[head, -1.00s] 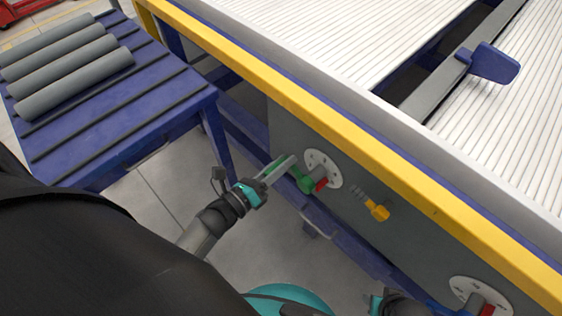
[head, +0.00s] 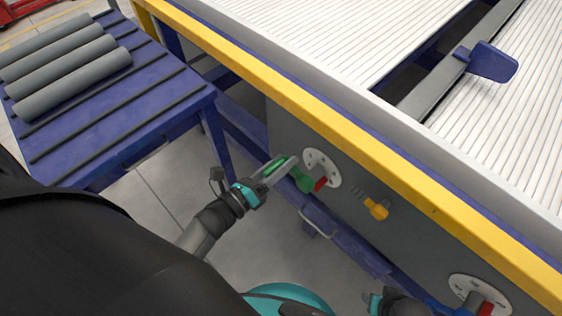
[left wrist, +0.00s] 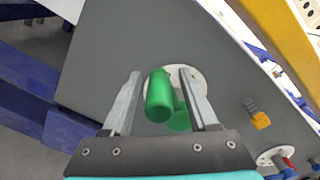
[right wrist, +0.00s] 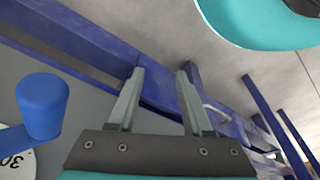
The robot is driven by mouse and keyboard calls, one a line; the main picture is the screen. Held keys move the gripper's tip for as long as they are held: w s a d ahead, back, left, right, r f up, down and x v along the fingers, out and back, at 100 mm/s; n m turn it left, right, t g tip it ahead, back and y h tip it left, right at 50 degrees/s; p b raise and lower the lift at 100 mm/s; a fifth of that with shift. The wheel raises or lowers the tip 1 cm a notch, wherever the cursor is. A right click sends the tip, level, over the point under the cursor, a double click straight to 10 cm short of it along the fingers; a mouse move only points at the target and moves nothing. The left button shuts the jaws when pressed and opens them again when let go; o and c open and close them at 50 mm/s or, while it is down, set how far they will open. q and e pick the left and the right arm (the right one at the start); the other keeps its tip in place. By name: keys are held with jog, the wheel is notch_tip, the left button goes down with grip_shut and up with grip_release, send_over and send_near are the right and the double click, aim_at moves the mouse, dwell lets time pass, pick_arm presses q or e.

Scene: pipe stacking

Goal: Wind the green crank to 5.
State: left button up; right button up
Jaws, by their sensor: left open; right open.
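The green crank (head: 304,181) sits on a round white dial (head: 322,167) on the machine's grey side panel, with a red pointer (head: 321,184) beside its hub. In the left wrist view the crank's green handle (left wrist: 159,96) stands between the fingers of my left gripper (left wrist: 162,88), which are open with gaps on both sides. My left gripper also shows in the head view (head: 279,171). The dial's numbers cannot be read. My right gripper (right wrist: 160,85) is open and empty, near a blue crank handle (right wrist: 43,104).
The blue crank's dial (head: 480,296) is at the lower right. A yellow rail (head: 330,115) runs above the panel. A blue table (head: 120,130) with grey pipes (head: 75,84) stands at the left.

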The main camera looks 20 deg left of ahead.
pick_arm(q)
jog(key=p+v, duration=0.1)
jog(key=v, duration=1.4)
jog(key=shift+p, duration=0.35)
pick_arm(e)
jog(key=f, duration=0.1)
jog(key=s+f, duration=0.1)
jog(key=d+f, duration=0.1)
jog(key=shift+s+f, duration=0.3)
jog(key=shift+s, duration=0.05)
jog(key=shift+d, duration=0.1)
